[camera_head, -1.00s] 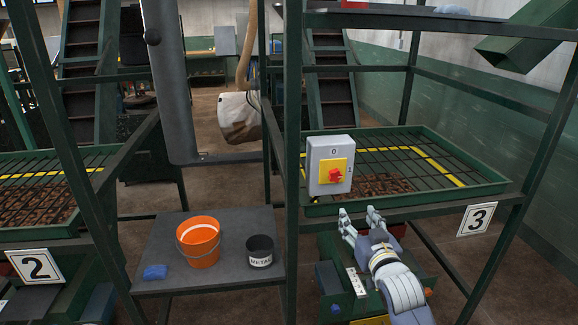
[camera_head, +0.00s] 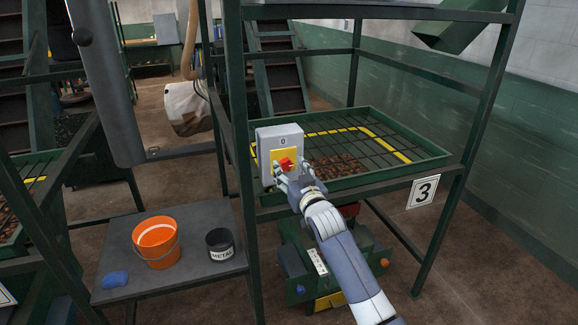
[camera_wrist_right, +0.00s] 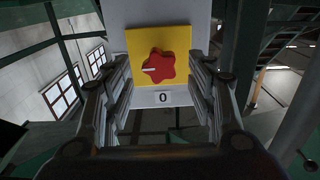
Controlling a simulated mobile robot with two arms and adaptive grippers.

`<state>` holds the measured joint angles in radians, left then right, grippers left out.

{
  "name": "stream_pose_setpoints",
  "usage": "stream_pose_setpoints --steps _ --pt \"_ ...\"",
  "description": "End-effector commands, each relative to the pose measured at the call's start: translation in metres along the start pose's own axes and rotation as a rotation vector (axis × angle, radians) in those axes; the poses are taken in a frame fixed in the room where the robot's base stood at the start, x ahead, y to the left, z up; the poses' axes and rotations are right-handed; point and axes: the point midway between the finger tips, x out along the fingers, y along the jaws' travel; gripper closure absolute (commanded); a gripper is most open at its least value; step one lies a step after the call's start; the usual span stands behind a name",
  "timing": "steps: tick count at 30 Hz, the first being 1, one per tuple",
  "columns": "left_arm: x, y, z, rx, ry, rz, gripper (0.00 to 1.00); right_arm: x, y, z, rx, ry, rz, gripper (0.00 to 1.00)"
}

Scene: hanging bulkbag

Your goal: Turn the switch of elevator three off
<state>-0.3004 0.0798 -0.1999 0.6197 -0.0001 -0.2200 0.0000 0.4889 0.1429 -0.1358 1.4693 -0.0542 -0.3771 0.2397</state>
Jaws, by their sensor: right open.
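The switch of elevator three is a grey box (camera_head: 265,143) with a yellow plate and a red star-shaped knob (camera_head: 287,164), fixed to the green frame's post. A "0" shows above the plate. My right gripper (camera_head: 288,180) is just in front of the knob and covers part of the plate. In the right wrist view the knob (camera_wrist_right: 163,66) lies ahead between the spread, open fingers (camera_wrist_right: 160,85), with nothing held. Its white mark points left there, not at the "0" label (camera_wrist_right: 163,98). My left gripper is out of view.
The "3" sign (camera_head: 423,191) hangs on the frame right of my right arm. A grated tray (camera_head: 430,150) is behind the switch. A side table (camera_head: 190,280) at left holds an orange bucket (camera_head: 155,243), a dark metal can (camera_head: 219,245) and a blue item (camera_head: 115,280).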

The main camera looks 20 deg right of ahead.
Motion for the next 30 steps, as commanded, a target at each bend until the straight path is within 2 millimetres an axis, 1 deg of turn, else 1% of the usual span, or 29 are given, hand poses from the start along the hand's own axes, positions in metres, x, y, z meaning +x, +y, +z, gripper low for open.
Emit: stream_pose_setpoints --steps 3,6,16,17,18,20,21,22,30 --pt "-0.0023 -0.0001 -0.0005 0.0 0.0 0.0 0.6 0.0083 -0.0004 -0.0011 0.0 0.001 -0.001 0.48" --pt "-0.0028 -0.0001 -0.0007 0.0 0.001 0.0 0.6 0.0118 -0.0004 0.0 0.0 -0.001 0.0 0.48" --pt "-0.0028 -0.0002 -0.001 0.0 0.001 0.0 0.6 0.0134 -0.0004 0.0001 0.0 0.0 -0.001 0.48" --pt "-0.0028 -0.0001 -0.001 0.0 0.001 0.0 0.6 0.0134 -0.0003 0.0001 0.0 0.0 -0.001 0.55" --pt "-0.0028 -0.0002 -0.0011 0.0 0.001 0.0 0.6 0.0133 -0.0003 0.0002 0.0 0.0 -0.001 0.64" --pt "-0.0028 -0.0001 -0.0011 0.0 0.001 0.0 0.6 0.0133 -0.0003 0.0002 0.0 0.0 -0.001 0.78" --pt "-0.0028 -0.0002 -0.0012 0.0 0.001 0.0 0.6 0.0133 -0.0003 0.0002 0.0 0.0 -0.001 0.87" --pt "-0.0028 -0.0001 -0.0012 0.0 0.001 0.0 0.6 0.0133 -0.0003 0.0002 0.0 0.0 -0.001 0.93" --pt "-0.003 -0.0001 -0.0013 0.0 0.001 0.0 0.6 0.0132 -0.0003 0.0002 -0.01 0.0 -0.001 0.93"
